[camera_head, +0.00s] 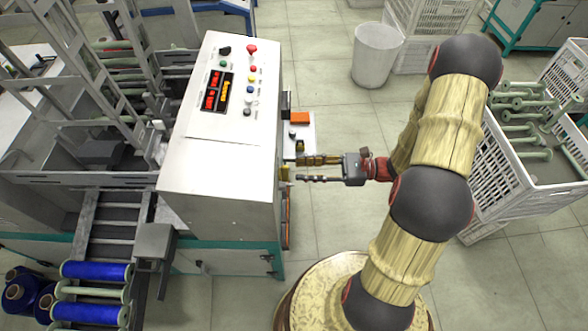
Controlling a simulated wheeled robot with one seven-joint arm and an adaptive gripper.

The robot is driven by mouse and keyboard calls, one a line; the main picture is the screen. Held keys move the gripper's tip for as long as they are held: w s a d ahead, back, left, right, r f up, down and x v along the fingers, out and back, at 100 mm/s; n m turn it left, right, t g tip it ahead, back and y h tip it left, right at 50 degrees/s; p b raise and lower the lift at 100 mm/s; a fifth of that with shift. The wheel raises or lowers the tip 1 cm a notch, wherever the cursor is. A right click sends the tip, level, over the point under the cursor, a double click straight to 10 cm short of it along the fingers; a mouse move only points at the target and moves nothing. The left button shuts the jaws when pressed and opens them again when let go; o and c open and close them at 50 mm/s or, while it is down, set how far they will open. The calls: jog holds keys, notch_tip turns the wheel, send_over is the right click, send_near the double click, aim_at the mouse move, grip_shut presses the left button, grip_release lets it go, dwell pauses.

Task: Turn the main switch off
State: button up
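The machine's white control cabinet (200,170) stands left of centre. Its top panel carries a dark display with red and yellow digits (217,91), a red knob (252,49), a black knob (225,51) and several small coloured buttons. A small yellow part (284,174) shows on the cabinet's right side; I cannot tell whether it is the main switch. My gripper (302,169) is beside that side, pointing left, with its two fingers apart and nothing visible between them. The fingertips are close to the yellow part; contact cannot be told. Most of the cabinet's right face is hidden.
A small shelf with an orange item (299,118) projects from the cabinet's right side, just behind my gripper. A white bin (376,54) stands farther back. A white crate of green bobbins (535,135) is at right. Blue bobbins (95,270) lie at lower left. Floor between is clear.

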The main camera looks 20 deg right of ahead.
aim_at(284, 174)
jog(key=shift+x, duration=1.7)
jog(key=shift+c, duration=0.4)
grip_shut()
